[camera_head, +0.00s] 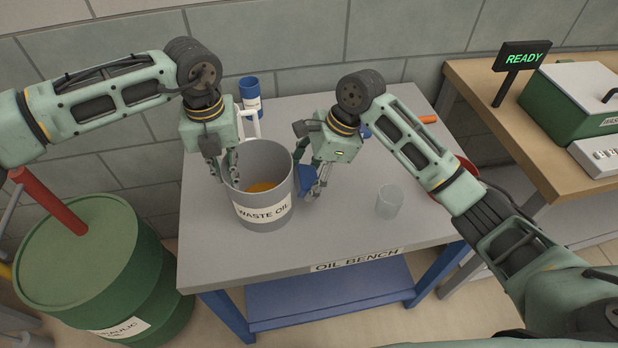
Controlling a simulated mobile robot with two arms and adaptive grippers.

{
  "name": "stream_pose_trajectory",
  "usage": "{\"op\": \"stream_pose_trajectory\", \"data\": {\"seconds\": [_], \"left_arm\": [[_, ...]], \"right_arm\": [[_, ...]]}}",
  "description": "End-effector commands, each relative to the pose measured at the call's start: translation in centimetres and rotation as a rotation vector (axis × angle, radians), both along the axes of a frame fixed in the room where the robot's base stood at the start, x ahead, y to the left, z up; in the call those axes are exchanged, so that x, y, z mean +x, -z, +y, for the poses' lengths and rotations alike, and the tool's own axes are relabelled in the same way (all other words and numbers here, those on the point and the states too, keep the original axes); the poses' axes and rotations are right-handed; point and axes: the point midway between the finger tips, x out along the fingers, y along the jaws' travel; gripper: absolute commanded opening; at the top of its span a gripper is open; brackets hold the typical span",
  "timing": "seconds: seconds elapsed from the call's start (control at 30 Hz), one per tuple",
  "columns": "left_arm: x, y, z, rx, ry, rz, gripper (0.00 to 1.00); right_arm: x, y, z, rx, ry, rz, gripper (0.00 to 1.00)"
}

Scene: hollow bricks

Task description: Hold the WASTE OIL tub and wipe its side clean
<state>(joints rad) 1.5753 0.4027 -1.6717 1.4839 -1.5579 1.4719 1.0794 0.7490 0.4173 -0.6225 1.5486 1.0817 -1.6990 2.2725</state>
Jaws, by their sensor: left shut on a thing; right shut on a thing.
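The grey WASTE OIL tub (265,222) stands upright on the oil bench (360,228), its white label facing front and some orange liquid inside. My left gripper (226,174) is shut on the tub's left rim. My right gripper (316,188) is at the tub's right side, shut on a blue cloth (305,180). The cloth is close against the tub's right side; whether it touches is hard to tell. Any dirt on the side is not visible from here.
A clear cup (389,201) stands right of the tub. A blue and white container (250,95) stands behind it. An orange-handled tool (428,119) and a red object (467,166) lie partly behind my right arm. A green drum (95,265) stands left of the bench.

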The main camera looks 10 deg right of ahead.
Motion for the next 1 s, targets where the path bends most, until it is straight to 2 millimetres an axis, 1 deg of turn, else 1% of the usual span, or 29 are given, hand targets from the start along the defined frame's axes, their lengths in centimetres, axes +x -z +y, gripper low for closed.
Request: {"op": "stream_pose_trajectory", "data": {"seconds": [0.3,0.47,1.0], "left_arm": [[0.0,0.1,0.0,0.0,0.0,0.001,0.0],[0.0,0.1,0.0,0.0,0.0,0.0,0.0],[0.0,0.0,0.0,0.0,0.0,0.0,0.0]], "right_arm": [[0.0,-1.4,0.1,0.002,-0.001,-0.003,0.41],[0.0,-1.8,0.1,0.003,-0.001,-0.001,0.41],[0.0,-4.1,0.0,0.003,-0.002,-0.003,0.41]]}}
